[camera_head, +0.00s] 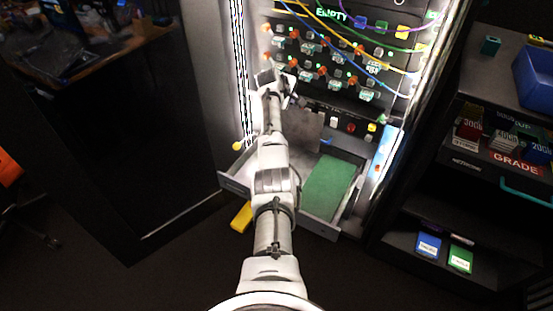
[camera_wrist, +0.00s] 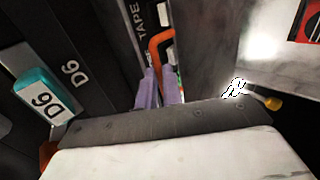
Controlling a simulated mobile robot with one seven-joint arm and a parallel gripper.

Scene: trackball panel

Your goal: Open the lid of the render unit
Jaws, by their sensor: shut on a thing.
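My gripper (camera_wrist: 161,82) shows purple fingers in the wrist view. They are closed around the lower end of an orange bent handle (camera_wrist: 160,42). The handle stands against a dark panel face beside a label, partly cut off, that reads "TAPE". In the head view my gripper (camera_head: 273,78) is at the left side of the lit rack (camera_head: 345,75), and my arm hides part of the rack. No label for the render unit is readable, so I cannot tell for certain which part is its lid.
An open drawer (camera_head: 318,228) with a green pad (camera_head: 331,188) juts out below the rack. A teal-ended D6 module (camera_wrist: 42,96) is left of my fingers, and a yellow knob (camera_wrist: 273,103) is to their right. Shelves (camera_head: 480,195) stand at the right.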

